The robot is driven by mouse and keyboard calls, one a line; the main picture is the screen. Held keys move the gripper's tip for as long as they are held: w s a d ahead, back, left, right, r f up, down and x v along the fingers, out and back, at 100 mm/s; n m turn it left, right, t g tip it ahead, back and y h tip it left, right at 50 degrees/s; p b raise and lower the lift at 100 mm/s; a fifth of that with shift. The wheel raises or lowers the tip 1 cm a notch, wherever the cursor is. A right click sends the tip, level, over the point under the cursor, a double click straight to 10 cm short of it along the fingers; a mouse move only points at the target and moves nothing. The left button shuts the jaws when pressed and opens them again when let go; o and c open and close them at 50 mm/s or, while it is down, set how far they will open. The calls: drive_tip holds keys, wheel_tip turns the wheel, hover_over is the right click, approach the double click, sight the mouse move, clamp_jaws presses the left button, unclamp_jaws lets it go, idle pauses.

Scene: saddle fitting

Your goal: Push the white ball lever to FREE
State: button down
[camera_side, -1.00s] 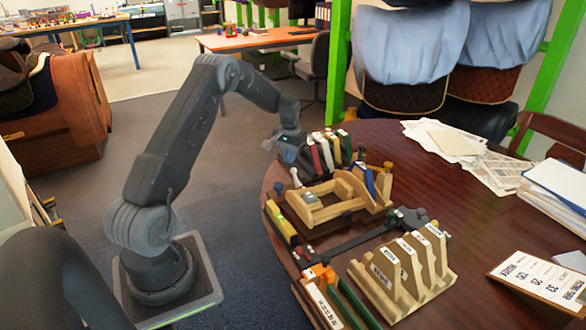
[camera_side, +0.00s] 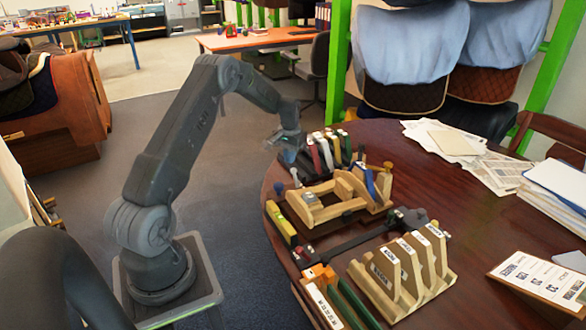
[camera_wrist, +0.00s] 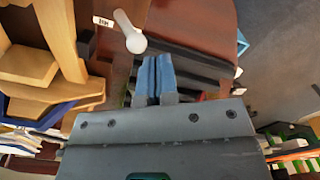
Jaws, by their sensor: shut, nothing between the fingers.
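The white ball lever (camera_wrist: 134,42) shows in the wrist view as a pale rod with a rounded ball end, just ahead and left of my fingertips. A small white label (camera_wrist: 103,22) lies beside it; I cannot read it surely. In the side view the lever (camera_side: 296,177) stands at the table's left edge, by the wooden fixture (camera_side: 325,212). My gripper (camera_wrist: 155,62) is shut and empty, its blue fingertips together. A gap seems to show between them and the ball, but I cannot judge depth. In the side view my gripper (camera_side: 288,154) hangs just above the lever.
A rack of coloured strips (camera_side: 328,150) stands close behind the lever. A slotted wooden stand (camera_side: 405,270) and a dark strap (camera_side: 365,238) lie nearer the camera. Papers (camera_side: 470,155) cover the far right. The table's middle right is clear.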

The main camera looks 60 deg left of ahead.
sight(295, 171)
drive_tip(key=shift+f, duration=1.55)
drive_tip(key=shift+d, duration=0.3)
idle(0.3)
drive_tip(key=shift+d+f, duration=0.15)
drive_tip(key=shift+d, duration=1.5)
drive_tip(key=shift+a, duration=0.1)
drive_tip(key=shift+a+r, duration=0.2)
drive_tip(key=shift+a, duration=0.45)
drive_tip(key=shift+r, duration=3.5)
drive_tip(key=shift+r, duration=0.1)
